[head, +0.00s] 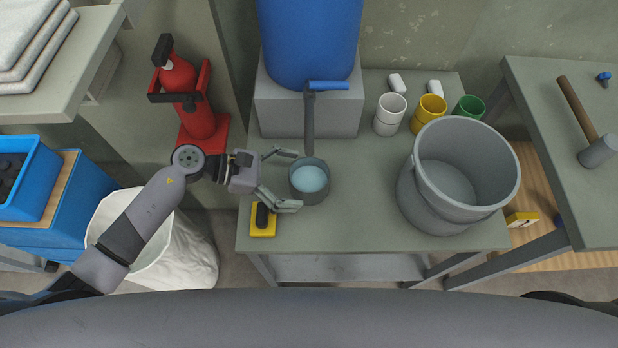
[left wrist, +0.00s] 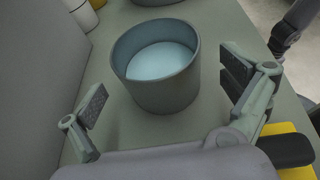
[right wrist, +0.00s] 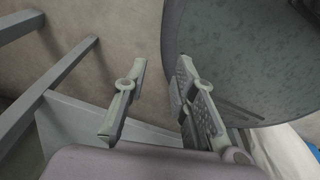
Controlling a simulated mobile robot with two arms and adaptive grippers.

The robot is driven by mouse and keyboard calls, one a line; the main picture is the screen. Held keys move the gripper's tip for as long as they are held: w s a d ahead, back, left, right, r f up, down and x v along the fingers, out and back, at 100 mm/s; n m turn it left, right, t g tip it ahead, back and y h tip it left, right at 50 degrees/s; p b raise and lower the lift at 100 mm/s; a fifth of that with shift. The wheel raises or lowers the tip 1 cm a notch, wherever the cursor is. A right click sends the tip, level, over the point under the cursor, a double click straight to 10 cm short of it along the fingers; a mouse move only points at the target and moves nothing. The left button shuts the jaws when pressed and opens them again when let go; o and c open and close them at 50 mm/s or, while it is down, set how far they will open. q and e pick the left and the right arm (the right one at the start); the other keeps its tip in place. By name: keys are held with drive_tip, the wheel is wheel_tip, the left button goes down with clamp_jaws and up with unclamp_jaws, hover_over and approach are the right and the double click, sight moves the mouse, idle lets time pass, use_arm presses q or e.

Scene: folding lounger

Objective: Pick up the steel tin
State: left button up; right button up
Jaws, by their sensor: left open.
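The steel tin (head: 310,190) is a small dark grey open cup with pale blue liquid in it. It stands upright on the grey-green bench (head: 355,225), below the blue barrel's tap. My left gripper (head: 291,180) is open, with its fingertips at the near left edge of the tin, one on each side. In the left wrist view the tin (left wrist: 160,95) stands between and just beyond the open fingers (left wrist: 165,92), with gaps at both sides. My right gripper (right wrist: 160,85) shows only in the right wrist view, open and empty, away from the tin.
A blue barrel (head: 308,40) with a tap (head: 328,85) stands on a grey block (head: 270,105) behind the tin. A grey bucket (head: 430,205) is at right, with white, yellow and green cups behind it. A yellow-and-black item (head: 263,228) lies under my left gripper.

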sight(312, 187)
use_arm(q)
drive_tip(key=p+x, duration=0.1)
drive_tip(key=x, duration=0.3)
drive_tip(key=shift+r, duration=0.15)
drive_tip(key=shift+d+f, duration=0.25)
drive_tip(key=shift+d, duration=0.05)
drive_tip(key=shift+a, duration=0.1)
drive_tip(key=c, duration=1.4)
use_arm(e)
drive_tip(key=shift+a+r, duration=0.25)
drive_tip(key=shift+r, duration=0.75)
use_arm(q)
drive_tip(key=shift+c, duration=0.2)
drive_tip(key=shift+r, duration=0.1)
use_arm(e)
drive_tip(key=shift+f, duration=0.15)
